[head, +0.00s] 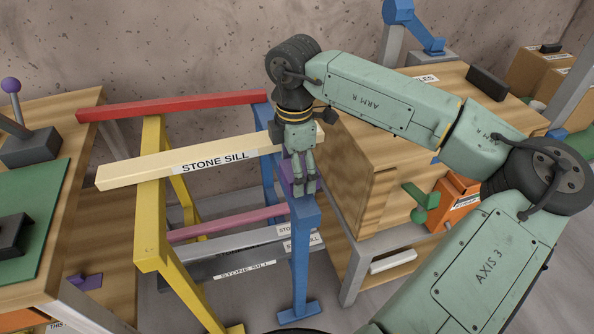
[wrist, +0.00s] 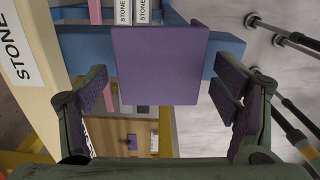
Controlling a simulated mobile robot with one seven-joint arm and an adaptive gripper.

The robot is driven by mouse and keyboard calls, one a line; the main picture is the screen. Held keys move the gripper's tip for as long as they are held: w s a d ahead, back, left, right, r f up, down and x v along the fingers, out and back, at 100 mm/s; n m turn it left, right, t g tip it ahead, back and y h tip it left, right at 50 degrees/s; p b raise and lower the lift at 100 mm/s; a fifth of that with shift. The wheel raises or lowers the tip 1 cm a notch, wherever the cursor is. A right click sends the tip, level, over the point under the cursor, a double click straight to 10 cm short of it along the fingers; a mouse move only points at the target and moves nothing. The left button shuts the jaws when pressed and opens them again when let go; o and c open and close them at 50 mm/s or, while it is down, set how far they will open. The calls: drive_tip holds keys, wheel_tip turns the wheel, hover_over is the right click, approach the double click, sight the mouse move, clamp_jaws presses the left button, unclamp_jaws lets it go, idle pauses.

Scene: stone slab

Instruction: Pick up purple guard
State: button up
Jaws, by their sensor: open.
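The purple guard (wrist: 160,65) is a flat, roughly square plate in the wrist view, in front of the blue trestle beam (wrist: 228,58). My gripper (wrist: 163,95) is open. One finger is on each side of the plate's lower part, with a visible gap on both sides. In the head view my gripper (head: 304,188) points down over the top of the blue trestle (head: 304,215). A strip of the purple guard (head: 287,175) shows just left of the fingers; the rest is hidden behind them.
A cream bar labelled STONE SILL (head: 140,170) rests across the yellow trestle (head: 152,215) and passes close to my gripper. A red bar (head: 180,105) lies behind it. A wooden cabinet (head: 350,165) stands close on the right. A small purple piece (head: 88,282) lies at lower left.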

drive_tip(key=shift+c, duration=0.2)
drive_tip(key=c, duration=1.1)
